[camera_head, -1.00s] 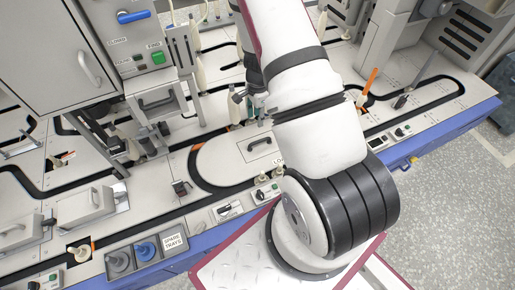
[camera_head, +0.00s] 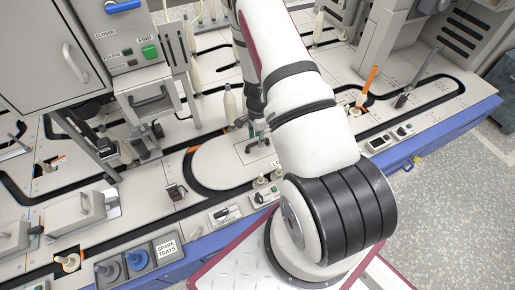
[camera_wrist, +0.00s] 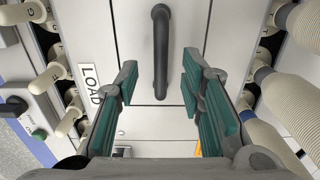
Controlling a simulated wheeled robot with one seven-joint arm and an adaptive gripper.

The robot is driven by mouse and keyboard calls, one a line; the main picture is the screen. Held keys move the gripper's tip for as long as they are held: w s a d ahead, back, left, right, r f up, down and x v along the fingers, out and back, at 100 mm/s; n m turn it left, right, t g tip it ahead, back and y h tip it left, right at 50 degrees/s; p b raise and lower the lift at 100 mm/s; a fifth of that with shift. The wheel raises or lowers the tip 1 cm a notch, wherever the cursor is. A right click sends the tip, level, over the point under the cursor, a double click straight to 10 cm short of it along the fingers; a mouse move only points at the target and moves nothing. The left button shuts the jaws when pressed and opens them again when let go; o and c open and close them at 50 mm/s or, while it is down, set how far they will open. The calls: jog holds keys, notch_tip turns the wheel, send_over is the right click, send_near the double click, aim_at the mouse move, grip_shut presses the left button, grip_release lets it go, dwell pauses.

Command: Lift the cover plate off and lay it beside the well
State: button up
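The cover plate (camera_head: 258,157) is a pale panel let into the light deck inside the black track loop, in front of my gripper in the head view. In the wrist view the plate (camera_wrist: 136,30) carries a dark bar handle (camera_wrist: 160,50), running up and down the picture. My gripper (camera_wrist: 160,85) is open, its teal-padded fingers on either side of the handle's lower end, with visible gaps. Nothing is held. In the head view my gripper (camera_head: 254,128) is over the plate and partly hides the handle. The well is not visible.
Pale bobbins (camera_wrist: 295,130) stand close on the right in the wrist view, with several pegs (camera_wrist: 48,78) on the left by the LOAD label (camera_wrist: 90,82). Bare deck (camera_head: 215,165) lies left of the plate. Spare trays (camera_head: 138,260) are at the front left.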

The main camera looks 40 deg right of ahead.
notch_tip(320, 180, down, 4)
jog(key=shift+w+r+b, duration=0.1)
jog(key=shift+b, duration=0.6)
jog(key=shift+r, duration=0.1)
grip_shut()
